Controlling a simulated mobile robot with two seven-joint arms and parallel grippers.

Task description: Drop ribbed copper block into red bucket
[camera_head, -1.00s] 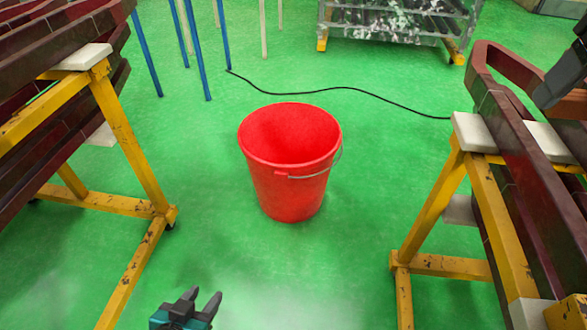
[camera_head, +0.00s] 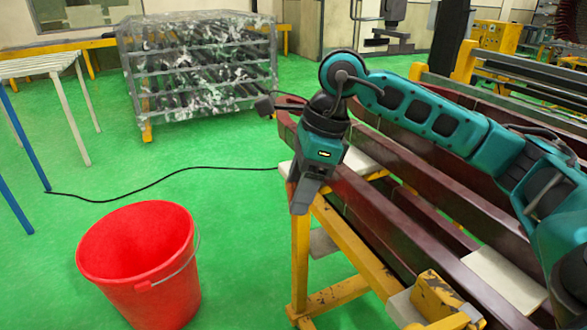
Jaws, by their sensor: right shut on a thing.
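The red bucket (camera_head: 137,243) stands upright on the green floor at the lower left, its open mouth up and its wire handle hanging down on the right side. My right gripper (camera_head: 301,205) points down beside the near-left end of the dark red bars, right of the bucket and apart from it. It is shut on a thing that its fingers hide. I cannot make out the ribbed copper block. My left gripper is out of view.
Dark red bars (camera_head: 425,180) rest on a yellow stand (camera_head: 301,255) at the right. A wrapped rack (camera_head: 200,75) stands at the back. A black cable (camera_head: 165,178) lies behind the bucket. Floor between bucket and stand is clear.

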